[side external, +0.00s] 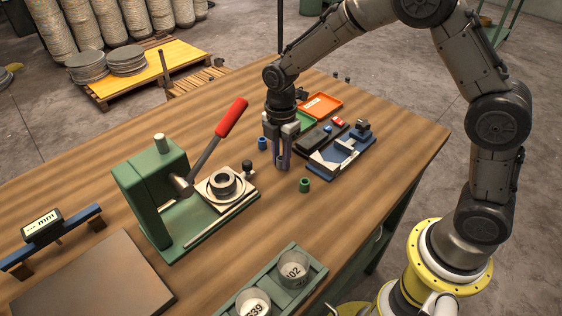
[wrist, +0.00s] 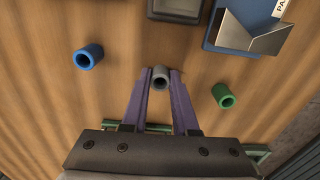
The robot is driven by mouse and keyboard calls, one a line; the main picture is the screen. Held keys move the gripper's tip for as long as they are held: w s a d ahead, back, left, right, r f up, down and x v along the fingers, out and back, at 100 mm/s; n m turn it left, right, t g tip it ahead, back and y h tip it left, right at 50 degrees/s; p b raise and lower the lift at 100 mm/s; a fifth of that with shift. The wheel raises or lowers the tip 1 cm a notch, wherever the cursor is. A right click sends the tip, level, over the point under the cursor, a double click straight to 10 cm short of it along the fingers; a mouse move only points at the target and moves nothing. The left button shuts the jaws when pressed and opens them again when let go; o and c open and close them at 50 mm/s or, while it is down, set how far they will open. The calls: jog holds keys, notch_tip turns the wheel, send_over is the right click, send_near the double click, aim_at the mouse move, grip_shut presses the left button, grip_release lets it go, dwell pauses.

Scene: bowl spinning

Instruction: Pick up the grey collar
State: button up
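The grey collar (wrist: 160,77) is a short tube that shows in the wrist view between the tips of my gripper's two purple fingers. In the side external view it is hard to make out at the fingertips. My gripper (wrist: 161,85) points down at the wooden table, with one finger on each side of the collar. The fingers are apart by about the collar's width, and I cannot tell whether they touch it. My gripper also shows in the side external view (side external: 283,166), low over the table.
A blue collar (side external: 262,143) and a green collar (side external: 305,185) stand on either side of my gripper. A blue fixture (side external: 342,155), dark tray (side external: 318,134) and orange tray (side external: 321,105) lie behind. A green press (side external: 150,190) with a red-handled lever (side external: 231,117) stands at left.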

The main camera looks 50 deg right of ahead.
grip_shut()
jog(key=shift+r, duration=0.15)
